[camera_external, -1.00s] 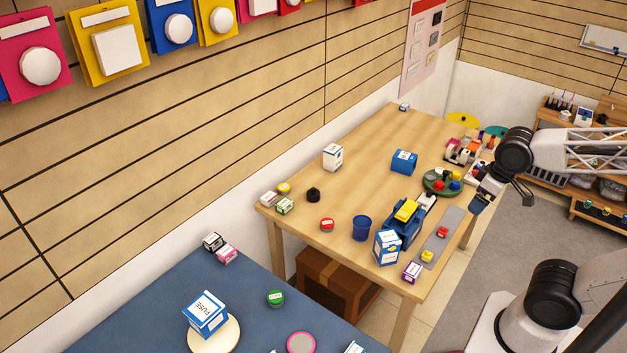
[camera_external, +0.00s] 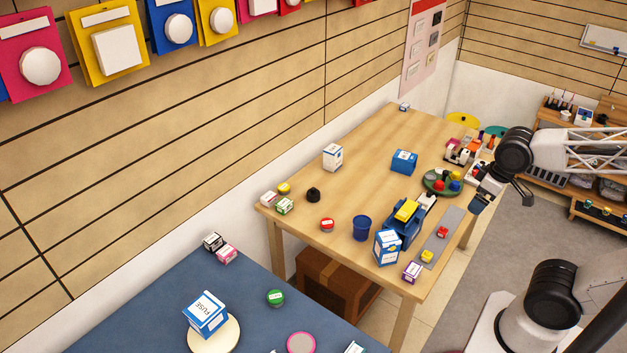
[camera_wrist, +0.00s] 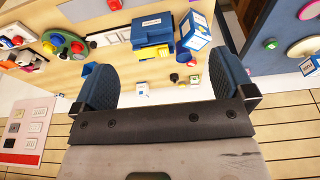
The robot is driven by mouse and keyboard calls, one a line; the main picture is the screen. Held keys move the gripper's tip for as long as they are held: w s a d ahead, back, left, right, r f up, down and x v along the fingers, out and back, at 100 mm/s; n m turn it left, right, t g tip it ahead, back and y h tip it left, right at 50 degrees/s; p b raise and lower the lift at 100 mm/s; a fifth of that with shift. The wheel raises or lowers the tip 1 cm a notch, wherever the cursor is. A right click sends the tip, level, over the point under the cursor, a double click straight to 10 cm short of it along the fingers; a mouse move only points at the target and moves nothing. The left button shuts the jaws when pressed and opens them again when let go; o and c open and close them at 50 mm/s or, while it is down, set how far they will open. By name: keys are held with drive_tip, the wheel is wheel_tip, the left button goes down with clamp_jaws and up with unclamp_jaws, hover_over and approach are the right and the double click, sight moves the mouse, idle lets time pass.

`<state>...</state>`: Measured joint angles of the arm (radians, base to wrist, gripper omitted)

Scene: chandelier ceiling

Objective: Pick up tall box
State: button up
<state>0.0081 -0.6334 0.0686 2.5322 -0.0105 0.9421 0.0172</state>
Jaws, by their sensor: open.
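Two upright boxes on the wooden table could be the tall box, and I cannot tell which is meant. A blue-and-white box (camera_external: 387,248) stands near the front end and shows at the top of the wrist view (camera_wrist: 195,32). A mostly white box (camera_external: 333,157) stands by the wall side. My gripper (camera_external: 503,198) is beyond the table's right edge, apart from both boxes. In the wrist view my gripper (camera_wrist: 165,84) has its two blue fingers wide apart, with nothing held between them.
A blue toy vehicle with a yellow top (camera_external: 404,218) and a blue cup (camera_external: 361,228) crowd the blue-and-white box. A low blue box (camera_external: 404,161) and a green round tray (camera_external: 434,190) stand farther back. The table middle (camera_external: 355,190) is mostly clear.

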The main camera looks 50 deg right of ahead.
idle(0.6)
drive_tip(key=w+d+f+t+h, duration=0.15)
drive_tip(key=w+d, duration=0.25)
drive_tip(key=w, duration=0.7)
drive_tip(key=w+d+t, duration=0.2)
drive_tip(key=w+d, duration=0.2)
drive_tip(key=w, duration=0.8)
drive_tip(key=w+d+f+t+h, duration=0.15)
drive_tip(key=w+d, duration=0.25)
drive_tip(key=w, duration=0.7)
drive_tip(key=w+d+f+t+y, duration=0.1)
drive_tip(key=w+d+f+t, duration=0.15)
drive_tip(key=w, duration=0.45)
drive_tip(key=w+d+f+t+y, duration=0.1)
drive_tip(key=w+d+f, duration=0.3)
drive_tip(key=w, duration=0.3)
drive_tip(key=t+y, duration=0.2)
drive_tip(key=t, duration=0.1)
approach(334, 148)
drive_tip(key=w, duration=0.2)
drive_tip(key=shift+w+a+f+n+g, duration=0.1)
drive_tip(key=shift+w+f+n+g, duration=0.1)
drive_tip(key=shift+n+g, duration=0.1)
drive_tip(key=shift+w, duration=0.1)
drive_tip(key=shift+x, duration=1.2)
drive_tip(key=shift+w+f, duration=0.1)
